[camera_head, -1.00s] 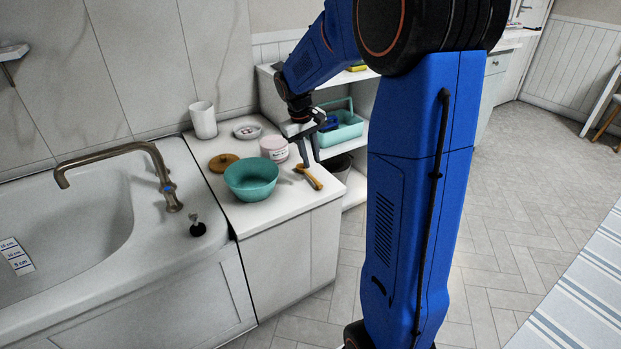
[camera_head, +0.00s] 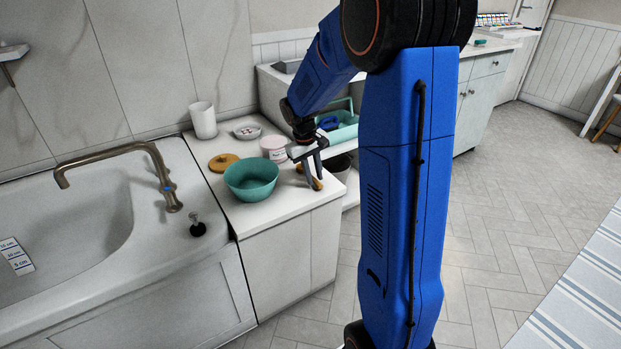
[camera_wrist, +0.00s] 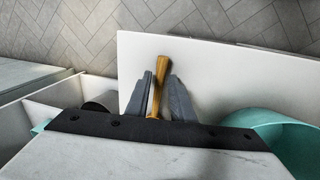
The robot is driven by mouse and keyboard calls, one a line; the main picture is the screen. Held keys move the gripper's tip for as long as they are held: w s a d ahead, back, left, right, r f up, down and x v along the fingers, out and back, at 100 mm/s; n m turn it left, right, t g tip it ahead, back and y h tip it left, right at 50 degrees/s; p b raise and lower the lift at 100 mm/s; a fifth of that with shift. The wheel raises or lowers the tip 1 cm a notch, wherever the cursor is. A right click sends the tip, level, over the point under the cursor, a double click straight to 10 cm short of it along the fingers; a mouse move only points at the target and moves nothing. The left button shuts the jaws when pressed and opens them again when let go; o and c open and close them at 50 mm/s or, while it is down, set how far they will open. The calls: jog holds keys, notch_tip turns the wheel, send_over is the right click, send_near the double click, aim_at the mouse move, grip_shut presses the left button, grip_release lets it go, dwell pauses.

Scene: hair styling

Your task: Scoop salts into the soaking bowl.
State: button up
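The teal soaking bowl (camera_head: 251,186) stands on the white counter beside the tub; its rim also shows in the wrist view (camera_wrist: 272,122). A pale jar with a pinkish label (camera_head: 274,150), seemingly the salts, stands behind it, its contents too small to tell. A scoop with a wooden handle (camera_wrist: 161,72) lies on the counter right of the bowl; its other end is hidden in the wrist view. My gripper (camera_head: 311,180) points down over the scoop. Its fingers (camera_wrist: 162,90) are open, one on each side of the handle, with gaps visible.
A round wooden lid (camera_head: 223,162), a white cup (camera_head: 203,120) and a small dish (camera_head: 247,132) stand behind the bowl. The tub tap (camera_head: 120,152) is at left. A teal caddy (camera_head: 346,131) sits on the shelf at right. The counter's front edge (camera_head: 290,217) is near the scoop.

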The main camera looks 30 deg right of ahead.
aim_at(314, 180)
jog(key=shift+d+f, duration=0.1)
jog(key=shift+f, duration=0.5)
grip_shut()
notch_tip(314, 180, up, 10)
dwell(0.5)
dwell(0.5)
